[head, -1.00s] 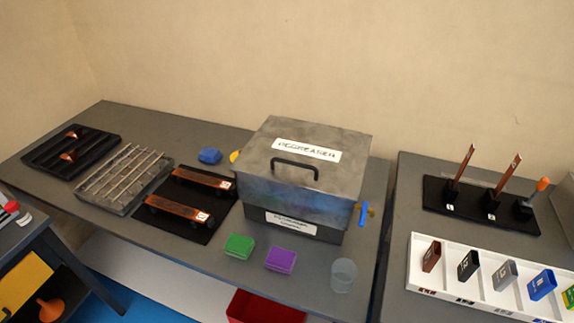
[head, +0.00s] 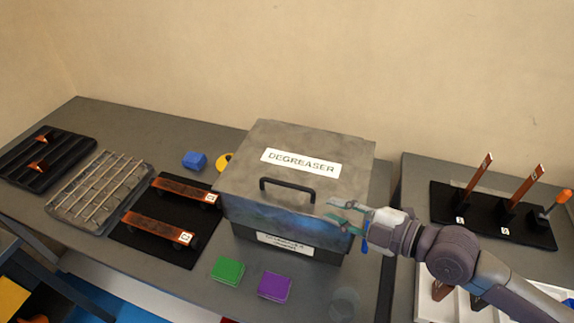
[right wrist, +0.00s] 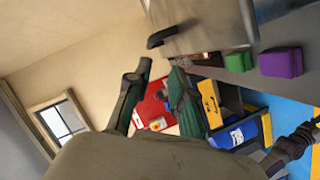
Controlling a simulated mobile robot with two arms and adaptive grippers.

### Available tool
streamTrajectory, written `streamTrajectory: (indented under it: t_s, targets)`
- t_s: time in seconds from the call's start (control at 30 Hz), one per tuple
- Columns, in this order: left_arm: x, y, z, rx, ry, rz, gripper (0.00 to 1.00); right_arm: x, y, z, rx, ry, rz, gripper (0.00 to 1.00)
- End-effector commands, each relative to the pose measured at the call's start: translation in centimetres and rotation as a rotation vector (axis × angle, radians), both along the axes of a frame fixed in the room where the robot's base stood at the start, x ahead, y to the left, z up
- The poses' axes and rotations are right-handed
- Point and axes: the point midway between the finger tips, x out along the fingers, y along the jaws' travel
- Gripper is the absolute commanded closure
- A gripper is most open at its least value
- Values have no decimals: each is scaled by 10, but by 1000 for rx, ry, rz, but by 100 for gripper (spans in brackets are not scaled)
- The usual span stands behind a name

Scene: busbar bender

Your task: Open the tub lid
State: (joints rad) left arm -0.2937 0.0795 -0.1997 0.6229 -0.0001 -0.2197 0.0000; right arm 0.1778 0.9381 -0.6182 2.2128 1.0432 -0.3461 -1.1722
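The degreaser tub (head: 280,225) stands on the grey bench with its grey lid (head: 325,190) shut. A white DEGREASER label lies on the lid, and a black bar handle (head: 287,182) stands near its front edge. In the right wrist view the handle (right wrist: 163,38) shows at the top, beyond the fingers. My right gripper (head: 340,210) is at the tub's front right corner, to the right of the handle and apart from it. Its fingers (right wrist: 158,88) are spread and empty. My left gripper is not in the head view.
Green (head: 227,270) and purple (head: 275,286) blocks lie in front of the tub, beside a clear cup (head: 345,303). A black mat with copper bars (head: 160,230) is at left. Upright copper bars (head: 480,172) stand on the right bench.

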Motion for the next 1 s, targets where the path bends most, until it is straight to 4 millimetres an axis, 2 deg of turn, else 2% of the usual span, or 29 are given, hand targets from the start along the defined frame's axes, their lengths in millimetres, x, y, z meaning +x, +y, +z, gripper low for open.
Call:
streamTrajectory:
  t_s: [0.1, 0.2, 0.27, 0.47, 0.57, 0.67, 0.8, 0.9, 1.0]
  targets:
    - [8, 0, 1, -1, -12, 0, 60, 7, -6, 8, -1, -47, 3, 77]
    - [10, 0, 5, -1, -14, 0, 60, 11, -1, 10, 3, -54, 4, 77]
    - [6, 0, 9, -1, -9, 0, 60, 15, 4, 9, 5, -52, 2, 77]
    - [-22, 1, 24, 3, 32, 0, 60, 35, 31, 4, 6, -50, 2, 77]
    - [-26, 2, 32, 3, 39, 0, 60, 47, 46, 0, 5, -50, 2, 77]
    - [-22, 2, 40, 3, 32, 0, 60, 58, 64, -5, 5, -50, 4, 77]
    - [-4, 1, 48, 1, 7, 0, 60, 73, 83, -11, 3, -49, 3, 77]
    - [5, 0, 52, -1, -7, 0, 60, 80, 92, -16, 2, -49, 3, 77]
    - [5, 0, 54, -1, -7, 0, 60, 85, 98, -19, 1, -50, 2, 77]
